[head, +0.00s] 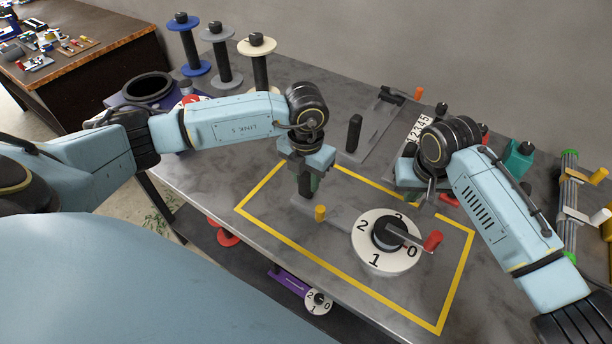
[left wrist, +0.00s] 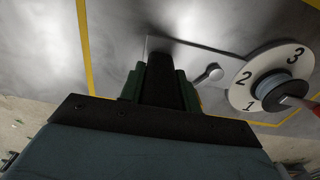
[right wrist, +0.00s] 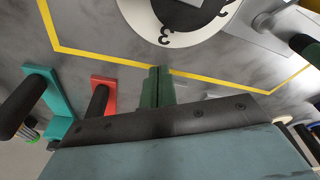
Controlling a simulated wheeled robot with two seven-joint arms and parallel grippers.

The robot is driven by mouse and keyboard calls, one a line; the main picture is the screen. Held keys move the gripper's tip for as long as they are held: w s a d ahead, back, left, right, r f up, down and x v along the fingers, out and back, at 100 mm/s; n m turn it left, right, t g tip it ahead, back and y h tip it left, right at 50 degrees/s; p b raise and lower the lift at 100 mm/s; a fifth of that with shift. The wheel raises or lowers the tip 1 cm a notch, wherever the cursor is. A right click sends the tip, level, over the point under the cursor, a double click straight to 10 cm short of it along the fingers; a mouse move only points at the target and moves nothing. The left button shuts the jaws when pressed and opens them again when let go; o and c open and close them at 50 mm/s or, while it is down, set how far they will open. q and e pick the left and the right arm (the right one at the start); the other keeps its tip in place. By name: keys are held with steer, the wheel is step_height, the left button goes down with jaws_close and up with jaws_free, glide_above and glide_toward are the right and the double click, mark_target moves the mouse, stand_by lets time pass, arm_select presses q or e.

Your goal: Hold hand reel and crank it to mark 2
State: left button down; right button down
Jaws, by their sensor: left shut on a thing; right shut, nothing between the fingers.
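The hand reel has a white dial (head: 372,257) marked 0 to 3, with a black hub in its middle. Its crank arm reaches from the hub towards the 0, and the red crank knob (head: 432,241) sits beside that mark. My left gripper (head: 306,180) is shut on the reel's black upright handle (left wrist: 165,80), at the far left end of its grey base plate. The dial also shows in the left wrist view (left wrist: 238,97). My right gripper (head: 431,192) is shut and empty, behind the dial and apart from the knob. Its green fingers show together in the right wrist view (right wrist: 157,86).
A yellow frame (head: 285,253) is marked on the grey table around the reel. A yellow peg (head: 320,213) stands between handle and dial. Spools on posts (head: 259,62) stand at the back left. A teal holder (right wrist: 40,95) and a red holder (right wrist: 103,90) stand near my right gripper.

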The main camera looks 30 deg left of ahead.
steer(key=shift+d, duration=0.6)
stand_by(0.4)
steer(key=shift+d, duration=0.2)
steer(key=shift+d, duration=0.1)
steer(key=shift+d, duration=0.2)
steer(key=shift+d, duration=0.35)
stand_by(0.6)
steer(key=shift+d, duration=0.25)
steer(key=shift+d, duration=0.3)
steer(key=shift+a, duration=0.2)
stand_by(0.4)
